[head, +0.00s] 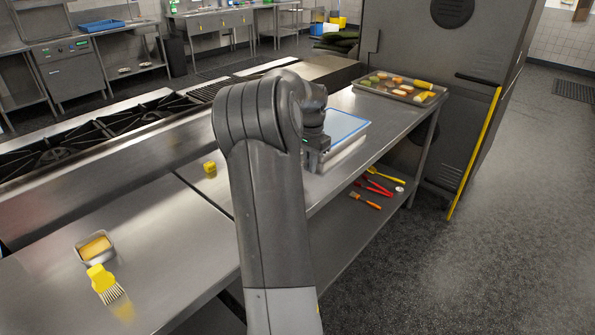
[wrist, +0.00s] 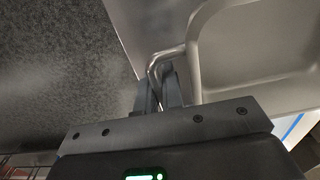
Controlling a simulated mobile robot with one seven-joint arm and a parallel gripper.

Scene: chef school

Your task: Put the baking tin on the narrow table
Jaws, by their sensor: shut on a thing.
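The baking tin (wrist: 265,55) is a pale grey metal pan with a raised rim and a looped wire-like handle, filling the upper right of the wrist view. My gripper (wrist: 160,92) is shut on this handle at the tin's near left corner. In the head view, my arm hides most of the grip, and a light grey edge beside my gripper (head: 316,150) may be the tin. The long, narrow steel table (head: 165,245) runs beneath and beside my arm. In the wrist view, speckled floor lies left of the tin.
A blue-edged board (head: 345,124) lies near my gripper. A food tray (head: 400,90) stands at the table's far end. A small tin (head: 95,247), yellow brush (head: 103,281) and yellow piece (head: 210,167) lie nearer. Utensils (head: 373,187) lie on the lower shelf. Floor at right is clear.

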